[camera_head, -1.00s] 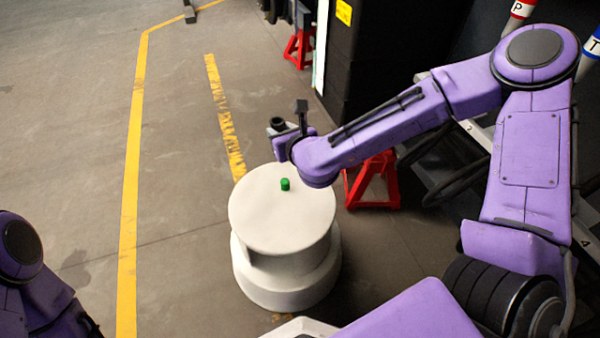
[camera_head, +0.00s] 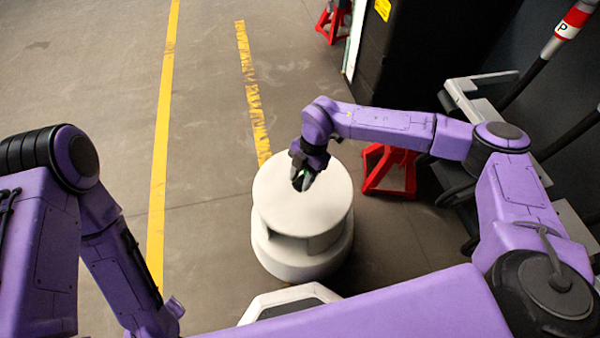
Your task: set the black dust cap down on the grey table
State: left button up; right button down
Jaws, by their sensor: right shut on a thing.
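The grey table (camera_head: 330,205) is a pale round pedestal in the middle of the head view. My right gripper (camera_head: 303,181) points down over the back half of its top. The gripper is shut on a small dark thing, which I take to be the black dust cap; the dark fingers hide most of it. I cannot tell whether it touches the top. A sliver of green shows at the fingers, from a small green cap (camera_head: 305,174) mostly hidden there. My left forearm comes in at the lower left; its gripper is not visible.
A red stand (camera_head: 388,172) is on the floor right of the table, near a black cabinet (camera_head: 430,50). Another red stand (camera_head: 333,22) is at the back. Grey frame parts lie at the right. Floor with yellow lines (camera_head: 163,130) is clear on the left.

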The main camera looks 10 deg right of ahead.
aim_at(300, 188)
jog(key=shift+s+a+r+y, duration=0.1)
jog(key=shift+s+a+y, duration=0.25)
jog(key=shift+s+y, duration=0.1)
jog(key=shift+r, duration=0.15)
jog(key=shift+r+p, duration=0.2)
jog(key=shift+p, duration=0.5)
notch_tip(300, 188, down, 5)
jog(key=b, duration=0.3)
jog(key=shift+f, duration=0.75)
jog(key=shift+f, duration=0.1)
jog(key=c, duration=0.6)
grip_release()
